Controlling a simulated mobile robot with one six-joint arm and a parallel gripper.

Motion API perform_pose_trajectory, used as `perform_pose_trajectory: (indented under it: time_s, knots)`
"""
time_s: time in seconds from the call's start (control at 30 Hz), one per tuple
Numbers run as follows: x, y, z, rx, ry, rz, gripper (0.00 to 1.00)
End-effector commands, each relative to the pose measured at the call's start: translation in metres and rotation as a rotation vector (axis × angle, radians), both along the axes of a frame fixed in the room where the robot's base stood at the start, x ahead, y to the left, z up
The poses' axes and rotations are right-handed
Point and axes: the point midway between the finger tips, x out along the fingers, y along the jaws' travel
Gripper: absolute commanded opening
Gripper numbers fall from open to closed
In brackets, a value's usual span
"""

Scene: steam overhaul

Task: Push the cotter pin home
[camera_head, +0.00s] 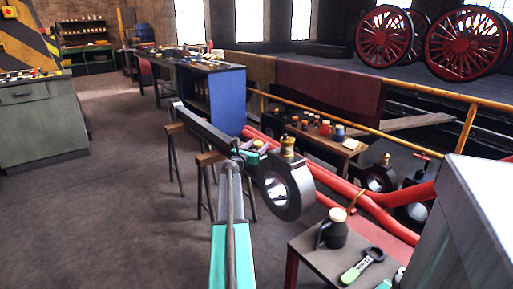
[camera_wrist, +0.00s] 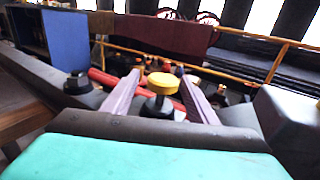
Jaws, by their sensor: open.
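A long dark steel rod (camera_head: 207,128) lies across wooden trestles in the head view and ends in a round eye (camera_head: 287,190). A brass cup (camera_head: 287,148) stands on top of that end. My gripper (camera_head: 251,152) is beside the rod, just left of the brass cup. In the wrist view my two fingers (camera_wrist: 158,76) are spread, with a yellow-capped fitting (camera_wrist: 162,82) showing between them; I cannot tell whether they touch it. A dark nut-like piece (camera_wrist: 77,83) sits on the rod to the left. I cannot make out the cotter pin for certain.
Red rods (camera_head: 340,184) run behind the rod's eye. A yellow railing (camera_head: 411,142) lies beyond. The floor at left is clear.

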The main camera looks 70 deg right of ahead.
Motion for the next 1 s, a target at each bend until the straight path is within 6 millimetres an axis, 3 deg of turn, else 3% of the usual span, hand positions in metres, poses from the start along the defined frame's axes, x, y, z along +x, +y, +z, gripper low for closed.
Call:
perform_pose_trajectory:
  time_s: [0.37,1.0]
  knots:
    - [0.001,0.018,0.001,-0.001,0.001,0.0,0.53]
    - [0.008,0.086,0.001,0.0,0.0,0.0,0.53]
